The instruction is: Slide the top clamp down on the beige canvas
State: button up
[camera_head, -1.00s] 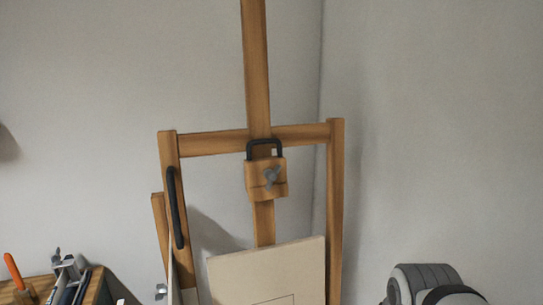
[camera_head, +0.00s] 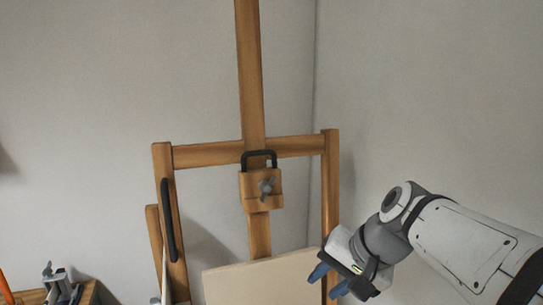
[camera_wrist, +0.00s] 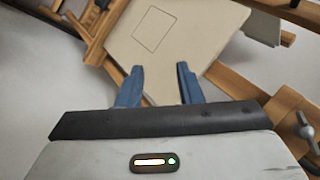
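The top clamp (camera_head: 262,190) is a wooden block with a black handle and a grey wing knob. It sits on the easel's upright mast, just below the crossbar. The beige canvas (camera_head: 262,284) stands below it with a stretch of bare mast between them; the canvas also shows in the wrist view (camera_wrist: 190,28), with a drawn rectangle on it. My gripper (camera_head: 327,281) is at the canvas's right edge in the picture, lower than the clamp and right of it. In the wrist view its blue fingers (camera_wrist: 160,85) are apart with nothing between them.
The easel's wooden frame (camera_head: 331,200) has a right post close to my gripper and a black handle (camera_head: 168,220) on its left side. A wooden surface with tools (camera_head: 62,286) stands at lower left. A grey wall lies behind.

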jog(key=w+a+r+m+t+y, duration=0.15)
jog(key=w+a+r+y, duration=0.25)
jog(key=w+r, duration=0.4)
jog(key=m+y, duration=0.2)
jog(key=y, duration=0.3)
send_near(257, 154)
jog(key=a, duration=0.2)
jog(key=shift+t, duration=0.45)
jog(key=x, duration=0.2)
jog(key=p+x, duration=0.1)
jog(key=x, duration=0.1)
jog(key=p+x, duration=0.1)
jog(key=x, duration=0.1)
jog(key=shift+w+a+f, duration=0.15)
jog(key=shift+w+f, duration=0.05)
jog(key=shift+f, duration=0.15)
jog(key=shift+c, duration=0.5)
grip_shut()
